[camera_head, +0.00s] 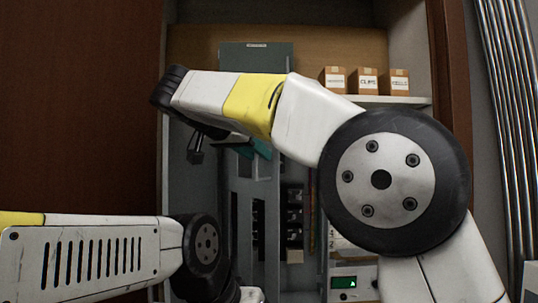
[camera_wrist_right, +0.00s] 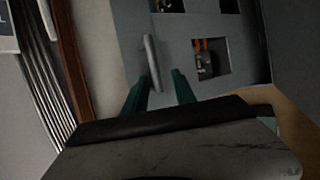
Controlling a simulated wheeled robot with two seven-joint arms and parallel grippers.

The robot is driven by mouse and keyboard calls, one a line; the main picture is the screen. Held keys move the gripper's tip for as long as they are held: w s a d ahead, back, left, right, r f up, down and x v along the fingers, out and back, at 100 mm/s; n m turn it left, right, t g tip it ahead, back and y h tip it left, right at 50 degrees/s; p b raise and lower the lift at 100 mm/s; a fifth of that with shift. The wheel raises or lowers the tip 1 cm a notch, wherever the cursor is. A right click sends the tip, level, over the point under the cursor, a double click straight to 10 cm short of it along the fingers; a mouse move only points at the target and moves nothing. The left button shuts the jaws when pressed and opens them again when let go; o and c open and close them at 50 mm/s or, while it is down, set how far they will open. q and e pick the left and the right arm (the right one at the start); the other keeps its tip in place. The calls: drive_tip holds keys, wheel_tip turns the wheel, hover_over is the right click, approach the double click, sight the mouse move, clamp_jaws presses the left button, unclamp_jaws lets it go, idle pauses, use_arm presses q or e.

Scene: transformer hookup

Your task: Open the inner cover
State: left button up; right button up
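The inner cover (camera_wrist_right: 215,25) is a grey panel with rectangular cutouts, filling the upper part of the right wrist view. In the head view the grey cover (camera_head: 244,200) stands inside the cabinet, partly hidden by my arms. A pale bar handle (camera_wrist_right: 152,62) sticks out from it. My right gripper (camera_wrist_right: 161,80) has its two teal fingers apart, with the lower end of the handle between or just beyond them; I cannot tell if they touch it. In the head view my right gripper (camera_head: 248,148) is mostly hidden beneath its own arm. My left gripper is not in view.
Small cardboard boxes (camera_head: 366,81) stand on a shelf at the upper right. Dark components (camera_head: 294,215) show inside the cabinet. A small green display (camera_head: 344,282) is low at the right. Metal conduits (camera_head: 505,120) run at the far right. A brown panel (camera_head: 75,100) fills the left.

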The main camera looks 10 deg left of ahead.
drive_tip(key=shift+r, duration=1.65)
drive_tip(key=s+d+r, duration=0.1)
drive_tip(key=s+d, duration=0.1)
drive_tip(key=s, duration=0.5)
drive_tip(key=s+d, duration=0.3)
drive_tip(key=s, duration=0.5)
drive_tip(key=shift+d+r, duration=0.3)
drive_tip(key=shift+r, duration=0.05)
